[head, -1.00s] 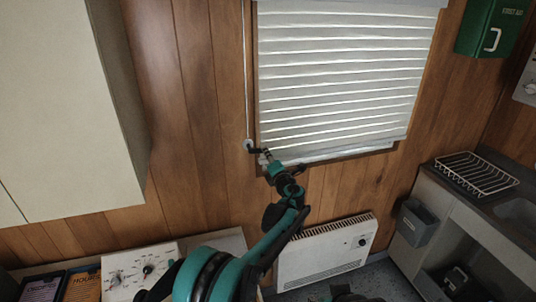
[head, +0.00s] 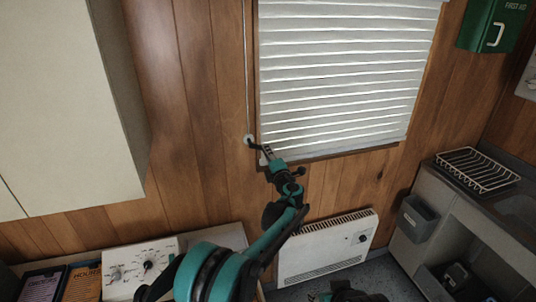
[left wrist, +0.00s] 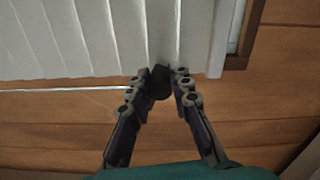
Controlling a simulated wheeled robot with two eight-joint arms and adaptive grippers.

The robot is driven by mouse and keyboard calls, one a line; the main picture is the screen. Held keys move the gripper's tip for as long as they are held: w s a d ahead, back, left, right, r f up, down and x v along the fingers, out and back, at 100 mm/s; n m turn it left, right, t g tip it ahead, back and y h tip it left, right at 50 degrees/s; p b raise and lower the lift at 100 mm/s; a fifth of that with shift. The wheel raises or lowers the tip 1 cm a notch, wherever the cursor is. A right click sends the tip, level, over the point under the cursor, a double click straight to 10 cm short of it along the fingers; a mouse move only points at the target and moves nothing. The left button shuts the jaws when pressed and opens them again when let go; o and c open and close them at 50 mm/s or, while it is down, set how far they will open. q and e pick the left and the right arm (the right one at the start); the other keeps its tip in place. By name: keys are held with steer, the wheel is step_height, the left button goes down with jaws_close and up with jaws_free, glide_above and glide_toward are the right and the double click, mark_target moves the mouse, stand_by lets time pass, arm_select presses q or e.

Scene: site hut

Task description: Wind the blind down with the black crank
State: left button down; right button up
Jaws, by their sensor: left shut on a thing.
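The white slatted blind (head: 340,85) hangs over the window, its lower edge at about the bottom of the window frame. The black crank (head: 254,144) sticks out from a small round white wall mount (head: 248,139) left of the blind's lower corner. My left gripper (head: 266,152) is shut on the crank's handle, at the lower left of the blind. In the left wrist view, the black handle (left wrist: 158,82) sits between the two fingertips, with the blind (left wrist: 90,40) behind. A dark shape at the bottom edge of the head view may be part of my right gripper; its fingers cannot be made out.
A pale cabinet (head: 70,100) is on the wall at left. A white heater (head: 325,248) stands below the window. A control box (head: 140,268) is at lower left. A dish rack (head: 476,170) sits on the counter at right, below a green first aid box (head: 492,25).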

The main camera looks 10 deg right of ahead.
arm_select(q)
steer(key=c, duration=1.4)
jaws_free()
steer(key=shift+o, duration=0.2)
steer(key=s+d, duration=0.2)
steer(key=s, duration=0.9)
steer(key=shift+s+d, duration=0.2)
steer(key=shift+s, duration=0.2)
